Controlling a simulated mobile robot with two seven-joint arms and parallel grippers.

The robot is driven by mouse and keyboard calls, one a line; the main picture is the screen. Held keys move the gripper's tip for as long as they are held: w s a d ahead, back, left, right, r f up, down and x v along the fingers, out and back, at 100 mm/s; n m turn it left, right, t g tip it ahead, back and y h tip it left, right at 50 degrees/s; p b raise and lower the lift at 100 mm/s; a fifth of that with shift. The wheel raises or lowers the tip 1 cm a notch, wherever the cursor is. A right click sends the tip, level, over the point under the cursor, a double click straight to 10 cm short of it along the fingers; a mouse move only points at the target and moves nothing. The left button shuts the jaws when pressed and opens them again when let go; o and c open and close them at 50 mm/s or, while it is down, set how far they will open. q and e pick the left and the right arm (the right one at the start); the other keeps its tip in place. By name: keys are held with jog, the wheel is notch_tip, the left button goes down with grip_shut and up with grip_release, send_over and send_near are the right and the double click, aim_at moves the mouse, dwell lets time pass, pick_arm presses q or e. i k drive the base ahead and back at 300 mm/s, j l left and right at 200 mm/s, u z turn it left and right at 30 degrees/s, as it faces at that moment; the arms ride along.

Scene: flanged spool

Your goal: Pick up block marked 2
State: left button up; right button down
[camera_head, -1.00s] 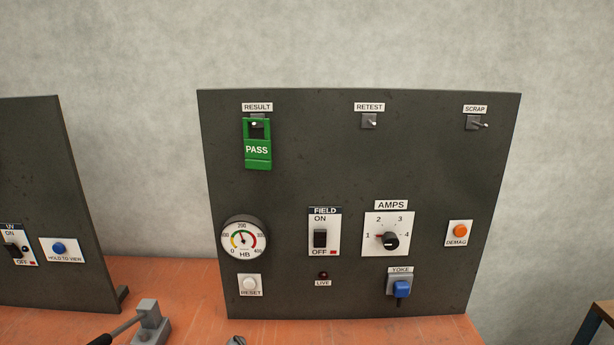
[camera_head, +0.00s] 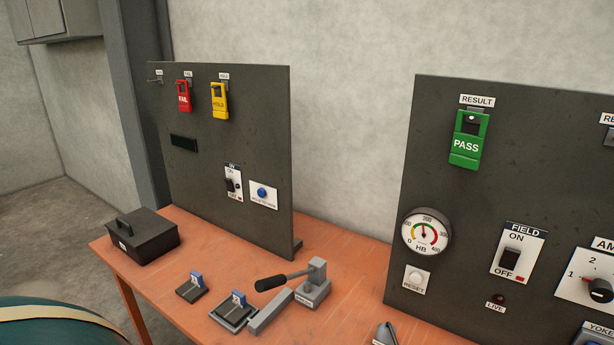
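Two small dark blocks with blue tabs lie on the orange bench (camera_head: 205,247). One block (camera_head: 190,292) is on the left. The other block (camera_head: 236,313) is nearer and to its right, on a dark base beside a grey lever device (camera_head: 313,290). The marks on the blue tabs are too small to read, so I cannot tell which is marked 2. Neither of my grippers is in view.
A black box with a handle (camera_head: 142,238) stands at the bench's left end. Two dark upright panels (camera_head: 210,150) (camera_head: 440,110) stand along the back. A rounded teal thing with a cream band (camera_head: 55,330) fills the lower left corner.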

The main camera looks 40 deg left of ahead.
aim_at(235, 310)
jog(key=u, duration=1.65)
